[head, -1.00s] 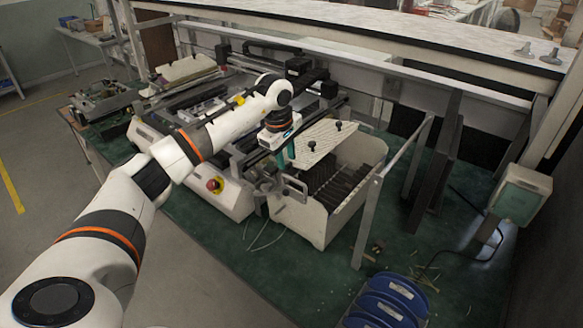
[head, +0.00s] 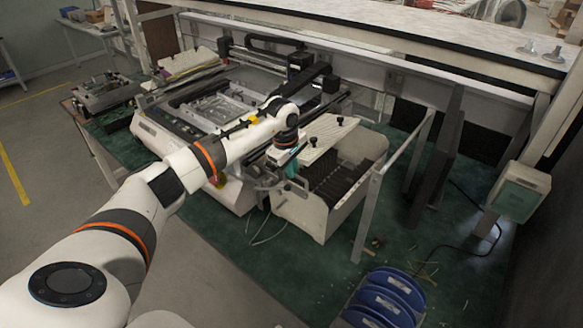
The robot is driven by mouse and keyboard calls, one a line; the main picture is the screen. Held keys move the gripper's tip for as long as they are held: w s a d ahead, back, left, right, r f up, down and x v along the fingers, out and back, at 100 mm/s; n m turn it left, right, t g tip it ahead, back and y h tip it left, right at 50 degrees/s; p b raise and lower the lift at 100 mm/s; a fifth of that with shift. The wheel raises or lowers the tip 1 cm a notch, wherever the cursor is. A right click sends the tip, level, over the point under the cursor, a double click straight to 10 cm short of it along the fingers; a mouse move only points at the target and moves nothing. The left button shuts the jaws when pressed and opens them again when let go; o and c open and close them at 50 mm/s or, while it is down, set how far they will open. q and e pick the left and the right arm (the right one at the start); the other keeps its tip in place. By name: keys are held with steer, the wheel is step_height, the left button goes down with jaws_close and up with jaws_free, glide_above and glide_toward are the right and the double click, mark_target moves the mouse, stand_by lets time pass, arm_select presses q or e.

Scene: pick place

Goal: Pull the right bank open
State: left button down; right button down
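The bank is a white open-topped box (head: 303,216) with a row of dark slots (head: 345,185), at the front right of the white machine (head: 225,188). A pale plate (head: 325,141) with two black knobs lies over its back left part. My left arm reaches in from the left. My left gripper (head: 290,171) points down at the box's left side, beside the plate. Its teal fingertips are small and partly hidden, so I cannot tell whether they are open or touch anything. My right gripper is not in view.
A metal frame post (head: 367,215) stands just right of the box. Blue reels (head: 388,296) stand at the front right. A red stop button (head: 218,181) is on the machine's front. A grey-green box (head: 520,192) with a cable is at the far right.

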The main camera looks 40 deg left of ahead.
arm_select(q)
steer(key=d+b, duration=0.1)
steer(key=d, duration=0.5)
steer(key=shift+s+d, duration=0.2)
steer(key=shift+s, duration=0.05)
steer(key=c, duration=1.5)
jaws_free()
steer(key=shift+a, duration=0.15)
steer(key=shift+r, duration=0.1)
steer(key=r+b, duration=0.1)
steer(key=r, duration=0.3)
steer(key=s+r+b, duration=0.1)
steer(key=r, duration=0.2)
steer(key=s+r+b, duration=0.1)
steer(key=r, duration=0.3)
steer(key=shift+s+r+b, duration=0.2)
steer(key=shift+r+b, duration=0.15)
steer(key=shift+b, duration=0.05)
